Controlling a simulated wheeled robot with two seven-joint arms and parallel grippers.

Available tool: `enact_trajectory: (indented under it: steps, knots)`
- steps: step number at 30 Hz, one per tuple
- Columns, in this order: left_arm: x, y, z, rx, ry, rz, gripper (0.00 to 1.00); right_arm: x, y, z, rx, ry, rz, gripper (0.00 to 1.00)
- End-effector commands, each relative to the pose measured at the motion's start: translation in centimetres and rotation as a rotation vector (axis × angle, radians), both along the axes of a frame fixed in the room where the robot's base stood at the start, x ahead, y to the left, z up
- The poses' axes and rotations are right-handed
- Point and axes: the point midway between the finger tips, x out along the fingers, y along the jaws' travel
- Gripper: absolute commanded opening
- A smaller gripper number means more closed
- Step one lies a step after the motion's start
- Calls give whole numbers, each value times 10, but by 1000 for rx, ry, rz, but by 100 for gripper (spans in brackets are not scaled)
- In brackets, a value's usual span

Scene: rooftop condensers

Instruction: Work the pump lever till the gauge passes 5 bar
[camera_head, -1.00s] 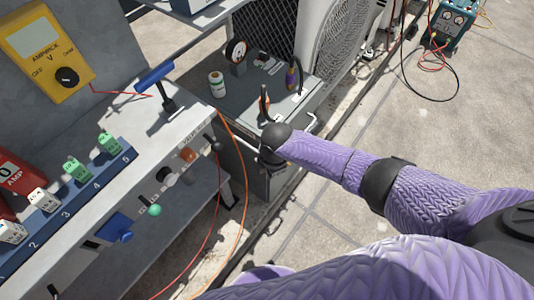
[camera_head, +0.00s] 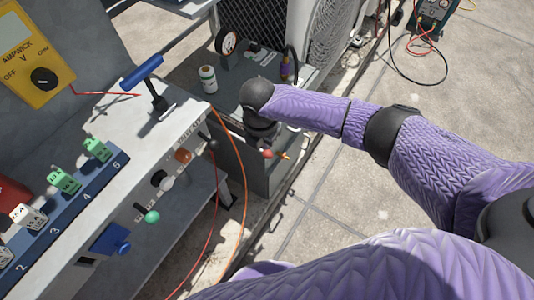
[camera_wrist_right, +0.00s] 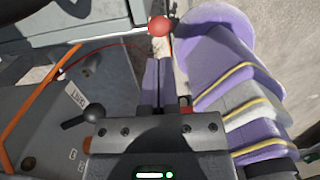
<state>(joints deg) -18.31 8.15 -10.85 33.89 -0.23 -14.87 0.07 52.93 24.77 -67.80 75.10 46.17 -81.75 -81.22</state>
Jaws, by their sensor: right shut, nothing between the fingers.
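A lever with a blue crossbar handle (camera_head: 142,72) stands tilted on the pale panel at the left; I cannot tell whether it is the pump lever. A round gauge (camera_head: 227,42) with a white face stands on the grey bench at the back; its reading is too small to tell. In the right wrist view my right gripper (camera_wrist_right: 159,62) is shut and empty. A red ball knob (camera_wrist_right: 159,26) on a pale stem shows just beyond its fingertips; I cannot tell whether they touch. In the head view my wrist hides most of the gripper. My left gripper is out of view.
A yellow meter (camera_head: 30,50) and a blue numbered strip (camera_head: 65,215) with plugs lie left. A white-and-green can (camera_head: 208,80) stands on the bench. Red and orange cables (camera_head: 240,175) hang between panel and bench. Open paving (camera_head: 470,120) lies to the right.

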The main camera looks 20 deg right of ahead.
Motion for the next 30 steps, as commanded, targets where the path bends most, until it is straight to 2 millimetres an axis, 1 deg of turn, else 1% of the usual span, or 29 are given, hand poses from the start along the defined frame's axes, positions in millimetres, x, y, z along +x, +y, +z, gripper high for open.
enact_trajectory:
  steps: [1, 6, 9, 12, 19, 23, 26, 30]
  knots:
    - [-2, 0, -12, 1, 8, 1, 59, 0, -1, -14, -1, 4, 0, 0]
    - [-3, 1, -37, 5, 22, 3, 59, 1, -3, -40, 0, 5, 0, 0]
    - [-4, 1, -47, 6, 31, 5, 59, 2, -3, -51, 0, 4, 0, 0]
    - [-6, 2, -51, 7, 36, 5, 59, 3, -4, -54, 0, 2, 0, 0]
    - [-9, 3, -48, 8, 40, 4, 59, 3, -4, -52, -1, -1, -1, 0]
    - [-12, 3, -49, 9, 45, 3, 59, 3, -4, -53, 0, 0, -1, 0]
    - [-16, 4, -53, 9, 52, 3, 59, 3, -4, -62, 0, 2, -1, 0]
    - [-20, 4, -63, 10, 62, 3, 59, 2, -4, -80, 0, 4, -1, 0]
